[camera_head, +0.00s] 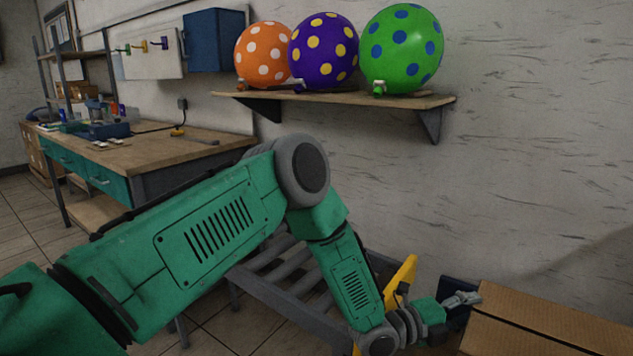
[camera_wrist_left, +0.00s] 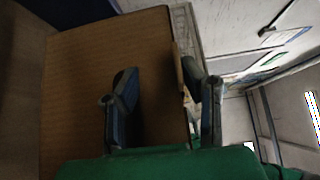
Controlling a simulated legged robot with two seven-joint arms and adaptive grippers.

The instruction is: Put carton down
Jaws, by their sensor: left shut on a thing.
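A brown cardboard carton (camera_head: 545,325) is at the lower right of the head view, cut off by the frame's edge. My left gripper (camera_head: 466,299) is at the carton's upper left edge. In the left wrist view the carton (camera_wrist_left: 75,95) fills the left half, and my left gripper (camera_wrist_left: 160,95) is shut on its edge, one finger across the broad face and the other on the far side. What lies under the carton is hidden in both views. My right gripper is not in view.
A roller conveyor (camera_head: 275,285) with a yellow part (camera_head: 400,283) stands behind my left arm. A wall shelf (camera_head: 335,98) holds orange, purple and green spotted balloons. A workbench (camera_head: 150,150) stands at the left, with open tiled floor before it.

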